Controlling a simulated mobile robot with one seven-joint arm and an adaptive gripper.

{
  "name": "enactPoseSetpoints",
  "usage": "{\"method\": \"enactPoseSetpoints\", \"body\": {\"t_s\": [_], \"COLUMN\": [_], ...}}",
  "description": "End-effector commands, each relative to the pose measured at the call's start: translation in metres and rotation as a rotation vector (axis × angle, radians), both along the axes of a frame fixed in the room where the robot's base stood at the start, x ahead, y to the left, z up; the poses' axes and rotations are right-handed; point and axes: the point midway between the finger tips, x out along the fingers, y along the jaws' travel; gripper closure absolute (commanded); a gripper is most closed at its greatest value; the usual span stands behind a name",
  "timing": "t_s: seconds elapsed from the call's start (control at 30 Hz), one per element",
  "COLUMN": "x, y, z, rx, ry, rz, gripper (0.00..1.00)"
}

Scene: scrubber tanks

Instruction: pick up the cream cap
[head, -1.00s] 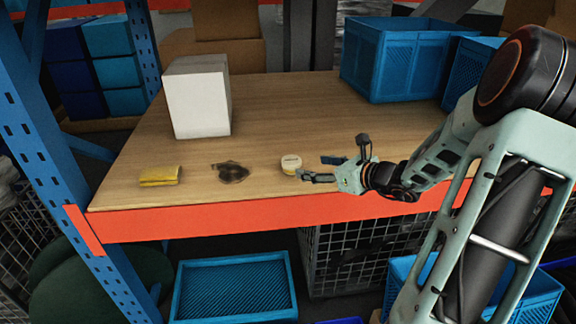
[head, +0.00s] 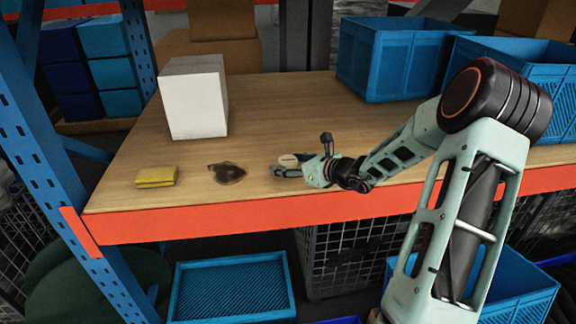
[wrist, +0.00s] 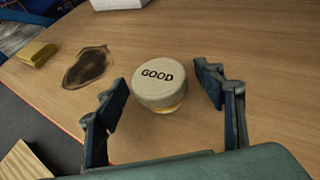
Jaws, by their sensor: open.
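The cream cap (wrist: 158,82) is a round lid with the word GOOD on top and a yellowish band below it. It stands upright on the wooden shelf board (wrist: 245,38). In the head view the cap (head: 288,160) is partly hidden by my gripper (head: 288,167). In the wrist view my gripper (wrist: 166,98) is open, with one finger on each side of the cap and visible gaps to it.
A yellow sponge-like block (head: 156,177) and a dark stain (head: 227,172) lie left of the cap. A white box (head: 194,98) stands behind them. Blue crates (head: 388,60) stand at the back right. The orange beam (head: 180,221) edges the board's front.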

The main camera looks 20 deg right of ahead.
Motion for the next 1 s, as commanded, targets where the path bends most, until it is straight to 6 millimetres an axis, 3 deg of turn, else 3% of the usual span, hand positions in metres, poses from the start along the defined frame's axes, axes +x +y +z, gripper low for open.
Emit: {"method": "enactPoseSetpoints", "body": {"t_s": [0.07,0.4,0.77,1.0], "x": [0.0,0.0,0.0,0.0], "y": [0.0,0.0,0.0,-0.001], "z": [0.0,0.0,0.006,0.036], "rx": [0.0,0.0,-0.001,-0.005], "ry": [0.0,0.0,-0.001,-0.003], "rz": [0.0,0.0,-0.001,0.0], "gripper": [0.39,0.75,0.76,0.76]}}
